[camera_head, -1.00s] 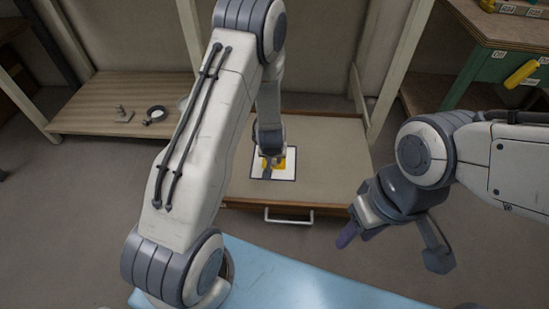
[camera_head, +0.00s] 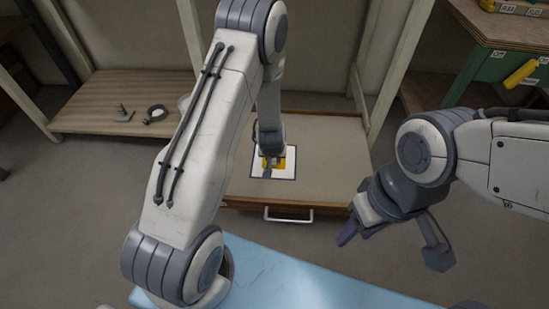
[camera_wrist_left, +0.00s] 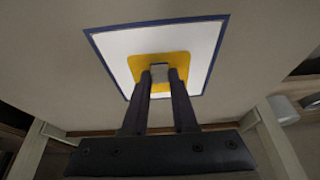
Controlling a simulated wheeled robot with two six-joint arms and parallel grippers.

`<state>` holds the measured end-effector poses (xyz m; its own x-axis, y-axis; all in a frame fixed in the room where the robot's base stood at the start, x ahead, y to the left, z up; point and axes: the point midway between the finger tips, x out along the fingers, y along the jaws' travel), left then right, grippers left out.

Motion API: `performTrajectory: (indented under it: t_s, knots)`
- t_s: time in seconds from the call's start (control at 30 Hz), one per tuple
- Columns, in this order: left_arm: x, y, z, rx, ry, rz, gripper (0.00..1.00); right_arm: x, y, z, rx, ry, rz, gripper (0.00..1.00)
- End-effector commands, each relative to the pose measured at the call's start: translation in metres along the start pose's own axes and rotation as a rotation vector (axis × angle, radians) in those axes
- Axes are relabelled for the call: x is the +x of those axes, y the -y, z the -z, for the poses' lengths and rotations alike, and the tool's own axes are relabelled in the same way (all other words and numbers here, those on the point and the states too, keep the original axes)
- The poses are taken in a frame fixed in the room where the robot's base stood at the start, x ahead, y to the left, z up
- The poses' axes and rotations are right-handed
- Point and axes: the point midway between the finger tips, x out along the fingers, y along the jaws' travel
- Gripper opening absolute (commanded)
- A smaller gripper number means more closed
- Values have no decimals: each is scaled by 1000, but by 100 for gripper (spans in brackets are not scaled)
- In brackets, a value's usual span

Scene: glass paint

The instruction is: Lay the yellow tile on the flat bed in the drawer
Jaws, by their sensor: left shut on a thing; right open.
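The yellow tile (camera_head: 280,163) is over the white flat bed with a dark blue border (camera_head: 285,174) in the open drawer (camera_head: 330,180). My left gripper (camera_head: 268,168) reaches down over the bed. In the left wrist view its fingers (camera_wrist_left: 161,75) are shut on a small grey grip piece in the middle of the yellow tile (camera_wrist_left: 142,67). The tile lies within the border of the white bed (camera_wrist_left: 195,40), turned slightly from it. Whether it touches the bed is hard to tell. My right gripper (camera_head: 390,245) is open and empty, right of the drawer's front.
A metal handle (camera_head: 288,215) is on the drawer front. A light blue surface (camera_head: 290,285) lies nearest me. A wooden shelf (camera_head: 90,110) at left holds a small stand (camera_head: 123,113) and a dark ring (camera_head: 156,114). A green cabinet (camera_head: 490,65) stands at right.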

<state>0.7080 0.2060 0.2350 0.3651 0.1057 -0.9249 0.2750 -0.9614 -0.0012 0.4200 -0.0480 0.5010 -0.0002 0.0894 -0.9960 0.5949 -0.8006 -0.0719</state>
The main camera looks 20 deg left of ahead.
Motion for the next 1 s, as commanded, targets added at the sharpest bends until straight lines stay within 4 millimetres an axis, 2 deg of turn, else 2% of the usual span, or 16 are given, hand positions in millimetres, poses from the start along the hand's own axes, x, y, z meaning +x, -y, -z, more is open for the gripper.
performTrajectory:
  t_s: [0.87, 0.9, 0.97, 1.0]
  knots:
    - [4, 0, -1, -1, -2, 0, 0, 1, 0, 0, 0, 0, 0, 47]
    - [4, 0, -1, -2, -2, 0, 38, 0, 0, 0, 0, 0, 0, 47]
    - [4, 0, -1, -2, -2, 0, 61, 0, 0, 0, 0, 0, 0, 47]
    - [4, 0, -1, -1, -2, 0, 61, 0, 0, 0, 0, 0, 0, 47]
